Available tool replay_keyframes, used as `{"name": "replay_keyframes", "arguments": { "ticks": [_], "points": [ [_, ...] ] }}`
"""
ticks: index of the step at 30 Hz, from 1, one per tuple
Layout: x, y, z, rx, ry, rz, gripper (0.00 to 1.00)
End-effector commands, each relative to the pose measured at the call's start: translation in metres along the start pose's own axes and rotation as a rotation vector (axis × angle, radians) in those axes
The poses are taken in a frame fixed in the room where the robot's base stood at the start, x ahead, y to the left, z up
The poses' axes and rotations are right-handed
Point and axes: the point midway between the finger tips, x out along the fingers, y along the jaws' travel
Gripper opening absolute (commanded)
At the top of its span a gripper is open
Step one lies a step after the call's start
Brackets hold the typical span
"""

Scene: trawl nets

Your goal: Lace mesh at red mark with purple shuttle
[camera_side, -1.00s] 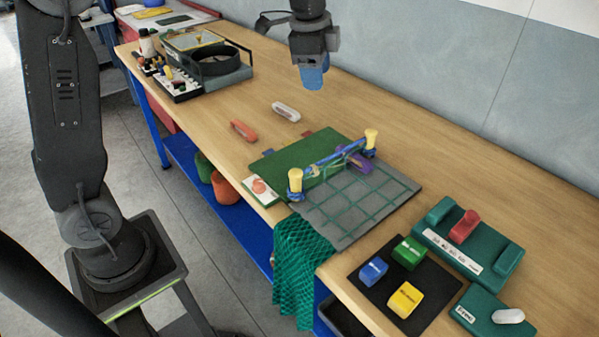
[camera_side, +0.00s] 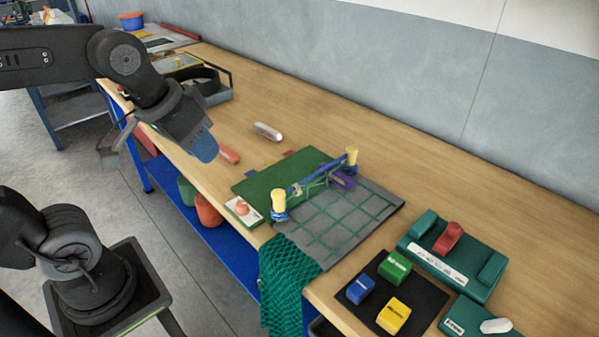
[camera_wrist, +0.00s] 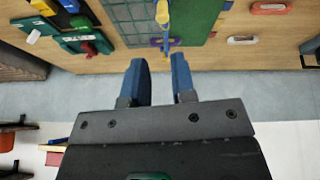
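The purple shuttle (camera_side: 343,180) lies by the blue bar between two yellow-topped posts, at the far edge of the mesh. It shows partly in the wrist view (camera_wrist: 158,42). The green mesh (camera_side: 335,222) is spread as a grid on a grey board and hangs over the table's front edge. I cannot make out a red mark on it. My gripper (camera_side: 205,150) is to the left of the mesh, above the table's front side, near the orange shuttle in the picture. In the wrist view my gripper's blue fingers (camera_wrist: 161,68) are apart with nothing between them.
An orange shuttle (camera_side: 229,154) and a white shuttle (camera_side: 267,131) lie left of the green board (camera_side: 260,183). Yellow-topped posts (camera_side: 279,198) stand up from the work. Blue, green and yellow blocks (camera_side: 394,316) and a teal holder (camera_side: 450,262) are at right. The back of the table is clear.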

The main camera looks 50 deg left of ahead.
Motion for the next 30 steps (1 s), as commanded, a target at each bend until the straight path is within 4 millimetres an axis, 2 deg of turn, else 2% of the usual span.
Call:
{"name": "replay_keyframes", "arguments": {
  "ticks": [1, 7, 14, 18, 24, 30],
  "points": [
    [0.001, 0.000, -0.018, -0.061, -0.035, 0.006, 0.20],
    [0.013, -0.004, -0.093, -0.346, -0.181, 0.046, 0.00],
    [0.054, -0.023, -0.172, -0.666, -0.350, 0.088, 0.00],
    [0.091, -0.044, -0.212, -0.853, -0.457, 0.112, 0.00],
    [0.154, -0.082, -0.252, -1.108, -0.615, 0.147, 0.00],
    [0.221, -0.126, -0.268, -1.338, -0.774, 0.181, 0.00]
  ]
}}
